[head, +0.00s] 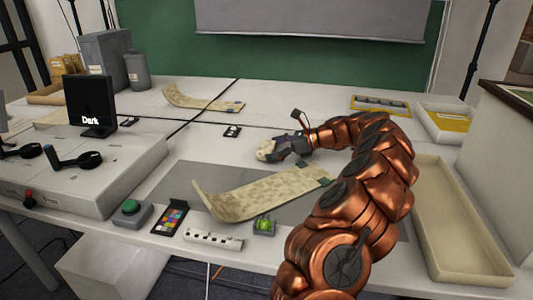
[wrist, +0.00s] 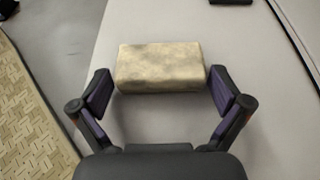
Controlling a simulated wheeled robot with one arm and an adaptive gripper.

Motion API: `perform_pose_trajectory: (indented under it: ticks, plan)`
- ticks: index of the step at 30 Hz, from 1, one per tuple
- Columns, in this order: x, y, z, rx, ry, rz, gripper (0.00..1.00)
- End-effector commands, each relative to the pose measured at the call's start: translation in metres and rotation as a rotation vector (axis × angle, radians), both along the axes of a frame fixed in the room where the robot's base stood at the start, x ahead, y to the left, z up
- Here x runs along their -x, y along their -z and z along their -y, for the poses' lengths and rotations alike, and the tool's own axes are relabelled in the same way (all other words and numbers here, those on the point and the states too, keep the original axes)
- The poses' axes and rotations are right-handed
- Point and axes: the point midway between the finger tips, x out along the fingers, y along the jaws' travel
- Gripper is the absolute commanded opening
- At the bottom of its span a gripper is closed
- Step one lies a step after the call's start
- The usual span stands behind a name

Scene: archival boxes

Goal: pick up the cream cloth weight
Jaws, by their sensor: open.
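The cream cloth weight (wrist: 160,68) is a small mottled block lying on the pale table, at the upper middle of the wrist view. In the head view the cream weight (head: 267,150) shows at the end of my gripper (head: 278,148), partly hidden by it. My gripper (wrist: 160,98) is open in the wrist view, with one purple-padded finger near each end of the block. The fingertips are close beside the block's lower corners. I cannot tell whether either finger touches it.
A curled patterned strip (head: 262,193) lies on a grey mat in front of my gripper. Another strip (head: 200,100) lies farther back. A cream tray (head: 445,215) stands at the right. A black "Dark" stand (head: 90,103) is at the left. The table around the weight is mostly clear.

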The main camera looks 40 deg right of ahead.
Motion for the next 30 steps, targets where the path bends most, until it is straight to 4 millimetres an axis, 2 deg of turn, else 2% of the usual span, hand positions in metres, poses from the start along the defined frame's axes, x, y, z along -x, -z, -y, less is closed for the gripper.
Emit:
perform_pose_trajectory:
  ticks: [7,24,30]
  plan:
    - [-0.0014,0.0002,-0.0009,0.0,0.001,0.0,0.99]
    - [-0.0013,0.0002,-0.0012,0.0,0.001,0.0,0.4]
    - [-0.0015,-0.0003,-0.0012,0.0,0.001,0.001,0.39]
